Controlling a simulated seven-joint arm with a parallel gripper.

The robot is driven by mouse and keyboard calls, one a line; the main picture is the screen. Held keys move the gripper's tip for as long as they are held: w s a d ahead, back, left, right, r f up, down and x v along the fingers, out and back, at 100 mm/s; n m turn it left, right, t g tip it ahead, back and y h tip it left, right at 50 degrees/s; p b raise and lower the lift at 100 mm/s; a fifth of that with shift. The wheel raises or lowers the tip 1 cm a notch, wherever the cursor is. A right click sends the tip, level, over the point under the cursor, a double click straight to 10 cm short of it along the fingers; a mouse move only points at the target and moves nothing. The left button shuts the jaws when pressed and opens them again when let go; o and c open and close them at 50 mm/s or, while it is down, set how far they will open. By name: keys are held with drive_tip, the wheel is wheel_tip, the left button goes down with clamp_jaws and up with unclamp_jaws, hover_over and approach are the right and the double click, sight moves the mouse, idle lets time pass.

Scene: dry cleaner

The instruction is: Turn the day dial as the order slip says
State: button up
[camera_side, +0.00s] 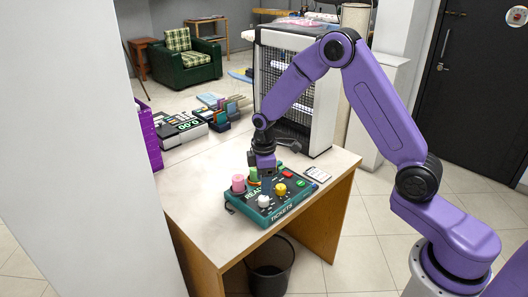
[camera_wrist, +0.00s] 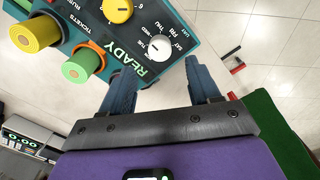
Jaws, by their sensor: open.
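The teal ticket box (camera_side: 247,211) sits on the counter, and it fills the upper left of the wrist view (camera_wrist: 60,12). The white dial (camera_side: 264,201) has SAT, FRI and THU printed around it in the wrist view (camera_wrist: 160,47); its pointer is too small to read. A yellow dial (camera_side: 281,189) is beside it. The order slip (camera_side: 317,174) seems to be the small card right of the box; its text is unreadable. My gripper (camera_wrist: 160,70) is open and empty, pointing down over the box, with the white dial seen just beyond the gap between its fingertips.
A pink knob (camera_side: 238,184) stands on the box's left, with a green knob (camera_side: 253,174) partly behind my gripper. Red (camera_side: 287,173) and green (camera_side: 302,183) buttons are at its right. A white-framed mesh unit (camera_side: 330,110) stands behind. The counter's front left is clear.

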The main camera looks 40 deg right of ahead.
sight(264, 200)
wheel_tip(264, 200, up, 11)
drive_tip(key=shift+s, duration=0.15)
drive_tip(key=shift+s+a, duration=0.1)
drive_tip(key=shift+a, duration=0.05)
drive_tip(key=s+a+r, duration=0.2)
drive_tip(key=s+a, duration=0.1)
drive_tip(key=s, duration=0.5)
drive_tip(key=s+a+r, duration=0.1)
drive_tip(key=s+a, duration=0.2)
drive_tip(key=s, duration=0.4)
drive_tip(key=s+d+n, duration=0.1)
drive_tip(key=s+d, duration=0.2)
drive_tip(key=s, duration=1.6)
drive_tip(key=shift+d+y, duration=0.2)
drive_tip(key=shift+y, duration=0.1)
drive_tip(key=shift+w, duration=0.15)
